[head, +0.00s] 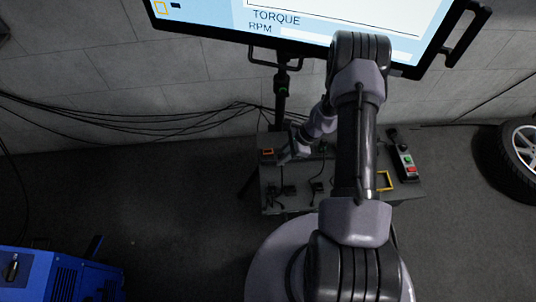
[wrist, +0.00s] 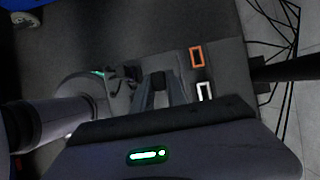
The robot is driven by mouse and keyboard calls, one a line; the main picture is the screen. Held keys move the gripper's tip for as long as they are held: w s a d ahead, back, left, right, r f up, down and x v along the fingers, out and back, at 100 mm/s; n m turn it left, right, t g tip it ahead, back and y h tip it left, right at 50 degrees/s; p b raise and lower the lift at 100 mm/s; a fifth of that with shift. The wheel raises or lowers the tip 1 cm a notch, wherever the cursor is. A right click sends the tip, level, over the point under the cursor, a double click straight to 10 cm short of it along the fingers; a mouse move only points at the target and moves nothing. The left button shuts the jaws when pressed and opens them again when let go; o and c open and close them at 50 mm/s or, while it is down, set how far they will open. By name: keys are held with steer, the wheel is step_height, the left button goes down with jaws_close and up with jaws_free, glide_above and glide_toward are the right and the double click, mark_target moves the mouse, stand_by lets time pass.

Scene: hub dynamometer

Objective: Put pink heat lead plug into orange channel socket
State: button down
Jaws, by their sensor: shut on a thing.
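The orange channel socket is an orange rectangular frame (head: 267,152) at the left back of the dark bench top. It also shows in the wrist view (wrist: 196,57), right of and beyond my fingers. My gripper (head: 284,157) is just right of the orange frame in the head view, low over the bench. In the wrist view my gripper (wrist: 160,88) is shut on a small dark thing, mostly hidden between the fingers. No pink shows on it, so I cannot tell its colour. It is apart from the orange frame.
A white frame (wrist: 204,91) lies close to the orange one. A yellow frame (head: 385,181) and a control box with buttons (head: 405,162) are at the bench's right. Dark plugs with leads (head: 283,190) lie at the front. A screen stand (head: 281,95) rises behind the bench.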

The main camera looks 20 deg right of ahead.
steer(key=a, duration=0.2)
steer(key=w+a, duration=0.1)
steer(key=a, duration=0.1)
steer(key=shift+b, duration=0.4)
steer(key=shift+w, duration=0.1)
steer(key=shift+w+d+f+b, duration=0.1)
steer(key=shift+w+d+b, duration=0.2)
steer(key=shift+w, duration=0.8)
steer(key=shift+w+d+r+b, duration=0.1)
steer(key=shift+w+d+b, duration=0.2)
steer(key=shift+w, duration=0.85)
steer(key=shift+w+d+f+b, duration=0.15)
steer(key=shift+w+d, duration=0.25)
steer(key=shift+w, duration=0.7)
steer(key=shift+w+d, duration=0.1)
steer(key=shift+w, duration=0.25)
steer(key=shift+f+b, duration=0.3)
steer(key=shift+b, duration=0.25)
